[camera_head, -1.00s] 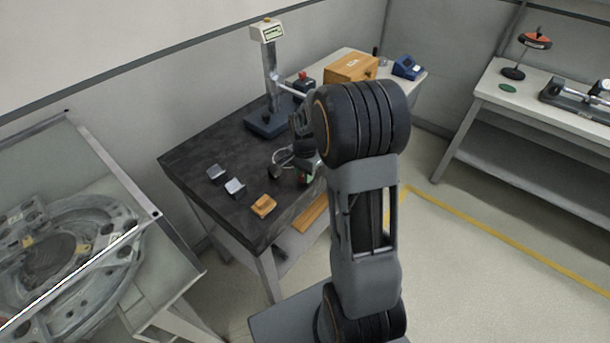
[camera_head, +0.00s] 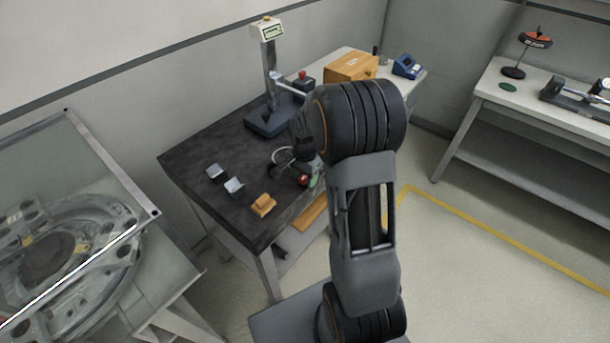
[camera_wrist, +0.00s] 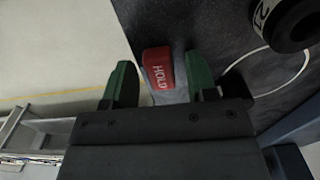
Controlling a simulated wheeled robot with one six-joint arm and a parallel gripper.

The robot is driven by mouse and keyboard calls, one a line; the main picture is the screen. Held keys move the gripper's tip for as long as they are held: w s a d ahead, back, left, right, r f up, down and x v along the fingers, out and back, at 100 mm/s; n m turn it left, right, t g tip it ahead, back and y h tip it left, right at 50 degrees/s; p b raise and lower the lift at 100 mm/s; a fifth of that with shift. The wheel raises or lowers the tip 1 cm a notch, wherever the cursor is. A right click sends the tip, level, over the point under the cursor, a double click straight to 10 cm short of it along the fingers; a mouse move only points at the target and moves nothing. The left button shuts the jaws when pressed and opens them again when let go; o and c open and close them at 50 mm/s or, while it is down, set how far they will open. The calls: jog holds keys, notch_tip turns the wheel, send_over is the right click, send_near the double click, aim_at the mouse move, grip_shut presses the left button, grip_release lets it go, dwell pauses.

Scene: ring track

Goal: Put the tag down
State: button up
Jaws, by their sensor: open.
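The tag is a red piece marked HOLD (camera_wrist: 158,68). In the wrist view it lies between the two green fingertips of my gripper (camera_wrist: 160,82), with a gap on each side. A pale grey part shows just below it. The tag is at the dark bench's edge, with floor showing to its left. In the head view a red spot (camera_head: 303,180) shows beside my gripper (camera_head: 312,177) at the bench's right edge. My arm hides much of that spot. My gripper is open.
The dark bench (camera_head: 215,145) carries two grey angled blocks, an orange block (camera_head: 263,205) and a column stand (camera_head: 268,122). A black ring-shaped part (camera_wrist: 290,22) and a thin pale loop (camera_wrist: 280,80) lie close right of my gripper. Open floor lies right of the bench.

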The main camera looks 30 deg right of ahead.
aim_at(305, 177)
notch_tip(305, 177, up, 12)
jog(key=s+a+r+n+t, duration=0.1)
jog(key=s+a+n+t, duration=0.1)
jog(key=s+a+n, duration=0.2)
jog(key=s+a+r+n+t, duration=0.1)
jog(key=s+a+r+n, duration=0.1)
jog(key=s+a+n, duration=0.3)
jog(key=shift+s+a+n+t, duration=0.35)
jog(key=shift+s+n, duration=1.75)
jog(key=shift+s, duration=1.5)
jog(key=shift+d, duration=0.1)
